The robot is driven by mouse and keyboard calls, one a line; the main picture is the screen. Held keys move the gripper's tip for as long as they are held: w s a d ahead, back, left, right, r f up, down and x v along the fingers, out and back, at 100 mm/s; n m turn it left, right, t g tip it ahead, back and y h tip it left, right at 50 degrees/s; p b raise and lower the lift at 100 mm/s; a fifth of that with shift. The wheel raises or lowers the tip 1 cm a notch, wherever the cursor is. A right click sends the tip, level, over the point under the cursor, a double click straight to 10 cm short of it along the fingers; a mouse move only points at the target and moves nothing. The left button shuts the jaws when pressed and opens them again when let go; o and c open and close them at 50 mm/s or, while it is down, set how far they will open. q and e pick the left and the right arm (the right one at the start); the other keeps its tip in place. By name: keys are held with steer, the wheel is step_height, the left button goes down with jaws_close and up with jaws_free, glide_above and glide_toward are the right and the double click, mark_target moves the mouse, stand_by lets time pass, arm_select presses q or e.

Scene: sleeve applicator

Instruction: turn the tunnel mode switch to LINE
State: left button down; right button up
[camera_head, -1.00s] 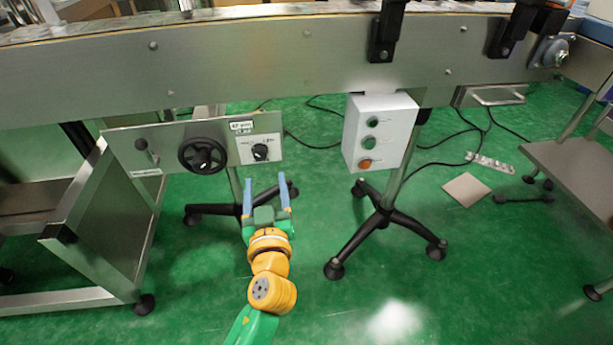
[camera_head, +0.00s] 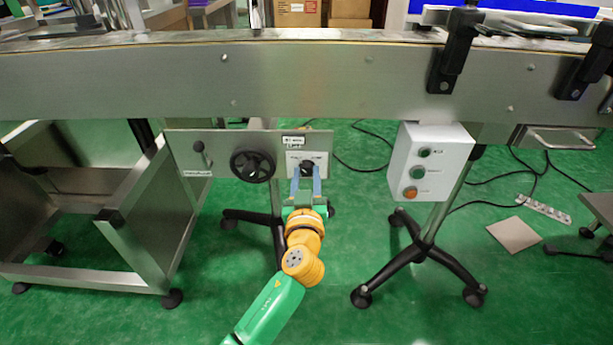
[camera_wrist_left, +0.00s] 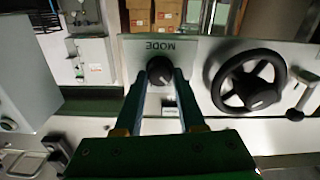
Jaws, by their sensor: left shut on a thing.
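The tunnel mode switch (camera_head: 307,166) is a small black knob on a pale plate at the right end of a steel panel (camera_head: 220,143). My left gripper (camera_head: 306,172) reaches up to it from below, its two blue-grey fingers on either side of the knob. In the left wrist view the black knob (camera_wrist_left: 159,70) sits between the fingertips, beside the printed word MODE, and the gripper is shut on it. The position lettering around the knob is too small to read, so its setting cannot be told. My right gripper is not in view.
A black handwheel (camera_head: 252,165) and a small lever (camera_head: 199,147) are left of the switch on the same panel. A white button box (camera_head: 431,163) stands to the right on a wheeled stand. The steel conveyor side (camera_head: 300,82) runs above. Green floor is open below.

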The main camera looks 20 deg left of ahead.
arm_select(q)
steer(key=shift+m, duration=0.3)
steer(key=m, duration=0.2)
steer(key=shift+m, duration=0.4)
steer(key=m, duration=0.2)
steer(key=shift+m+p, duration=0.3)
steer(key=shift+m, duration=0.1)
steer(key=m, duration=0.3)
steer(key=shift+m+p, duration=0.3)
steer(key=shift+p, duration=0.05)
steer(key=m+p, duration=0.1)
steer(key=m, duration=0.2)
steer(key=shift+m, duration=0.3)
steer(key=m+p, duration=0.1)
steer(key=m, duration=0.3)
steer(key=shift+d+f, duration=0.1)
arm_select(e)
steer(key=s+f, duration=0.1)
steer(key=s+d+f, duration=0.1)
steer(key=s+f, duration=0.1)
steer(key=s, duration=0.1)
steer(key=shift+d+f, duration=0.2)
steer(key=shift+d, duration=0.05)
arm_select(q)
steer(key=shift+m, duration=0.3)
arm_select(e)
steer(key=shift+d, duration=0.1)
